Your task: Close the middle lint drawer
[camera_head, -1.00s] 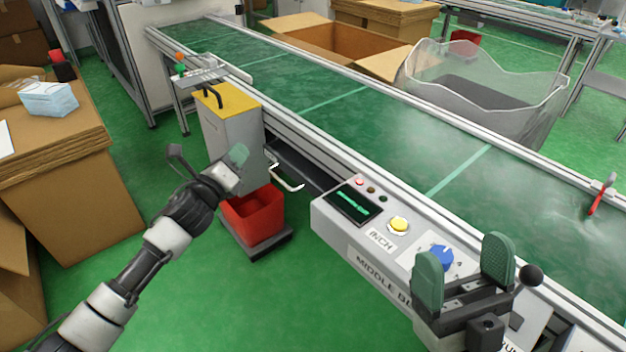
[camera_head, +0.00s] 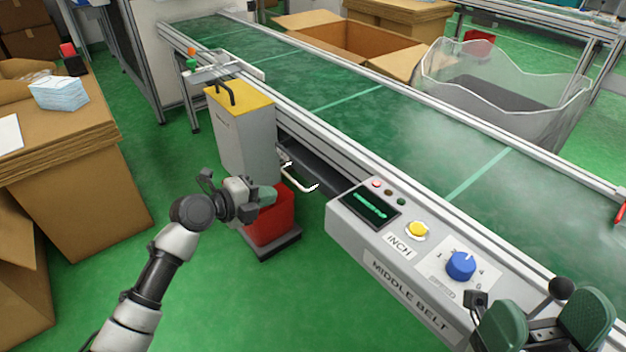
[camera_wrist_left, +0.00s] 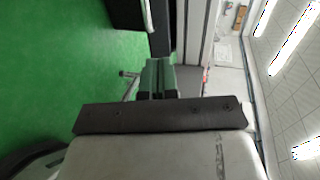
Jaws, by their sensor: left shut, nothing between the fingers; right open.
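The dark lint drawer (camera_head: 312,160) sits under the near side of the conveyor belt, left of the control panel. Its pale bar handle (camera_head: 303,185) sticks out from the belt's side; how far the drawer is out is hard to tell. My left gripper (camera_head: 268,195) is shut and empty, in front of the red bin and left of the handle, apart from it. In the left wrist view its green fingers (camera_wrist_left: 158,78) are together, with a pale metal bar (camera_wrist_left: 130,82) beside them. My right gripper (camera_head: 545,325) is open and empty over the panel's lower right end.
Cartons (camera_head: 85,190) stand at the left. Green floor between is clear.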

